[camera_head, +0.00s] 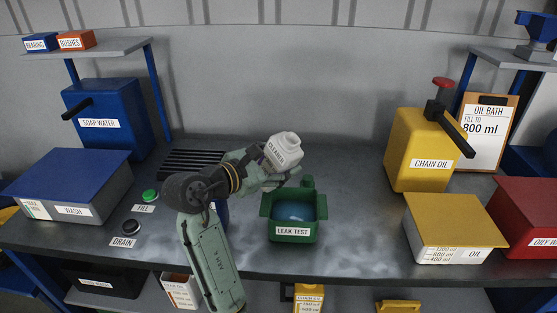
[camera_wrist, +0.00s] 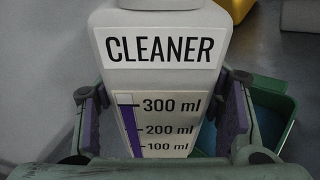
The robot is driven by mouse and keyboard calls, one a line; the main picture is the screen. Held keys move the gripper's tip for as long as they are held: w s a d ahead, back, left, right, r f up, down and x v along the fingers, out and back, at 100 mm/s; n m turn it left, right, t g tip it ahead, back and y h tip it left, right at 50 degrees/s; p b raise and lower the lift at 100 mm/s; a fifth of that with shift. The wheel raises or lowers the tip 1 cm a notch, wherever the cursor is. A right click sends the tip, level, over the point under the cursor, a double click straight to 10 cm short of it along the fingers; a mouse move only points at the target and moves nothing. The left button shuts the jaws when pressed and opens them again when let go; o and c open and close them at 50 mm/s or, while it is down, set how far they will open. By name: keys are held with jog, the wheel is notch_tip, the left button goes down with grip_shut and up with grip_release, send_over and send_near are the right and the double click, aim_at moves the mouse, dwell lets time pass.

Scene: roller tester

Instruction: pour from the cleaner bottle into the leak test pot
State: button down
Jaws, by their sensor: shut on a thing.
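The white cleaner bottle (camera_head: 284,151) is held by my gripper (camera_head: 262,172), tilted, above and slightly left of the leak test pot. In the wrist view the bottle (camera_wrist: 155,85) fills the middle, with a "CLEANER" label and a scale with a purple bar reaching near the 300 ml mark. My gripper's fingers (camera_wrist: 163,120) are shut on its two sides. The green leak test pot (camera_head: 292,232) stands on the bench with bluish liquid visible inside. Part of the pot (camera_wrist: 272,115) shows behind the right finger. No stream from the bottle is visible.
A yellow chain oil can (camera_head: 425,150) and a yellow-lidded oil box (camera_head: 455,220) stand to the right. A blue-lidded wash box (camera_head: 65,180) and blue soap water tank (camera_head: 105,115) stand left. Fill (camera_head: 149,195) and drain (camera_head: 131,226) buttons lie nearer. Bench right of the pot is clear.

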aim_at(262, 167)
jog(key=shift+w+a+f+m+y, duration=0.1)
jog(key=shift+w+a+m+y, duration=0.15)
jog(key=shift+m, duration=0.25)
jog(key=shift+w+a+f+m+y, duration=0.1)
jog(key=shift+w+a+m+y, duration=0.05)
jog(key=shift+a+m, duration=0.3)
dwell(1.0)
jog(key=shift+w+a+f+m+t+y, duration=0.15)
jog(key=shift+a+f+m+t+y, duration=0.05)
jog(key=shift+m, duration=0.4)
jog(key=shift+w+a+f+m+t+y, duration=0.15)
jog(key=shift+m+t+y, duration=0.05)
jog(key=shift+m, duration=0.35)
dwell(0.9)
jog(key=shift+w+a+f+m+y, duration=0.15)
jog(key=shift+f+m, duration=0.2)
jog(key=shift+m, duration=0.2)
jog(key=shift+a+f+m+y, duration=0.15)
jog(key=shift+f+m, duration=0.2)
jog(key=shift+m, duration=0.2)
dwell(1.1)
jog(key=shift+f+m+t+y+b, duration=0.3)
jog(key=shift+f+m+t+b, duration=0.2)
jog(key=shift+f+m+b, duration=0.2)
dwell(1.1)
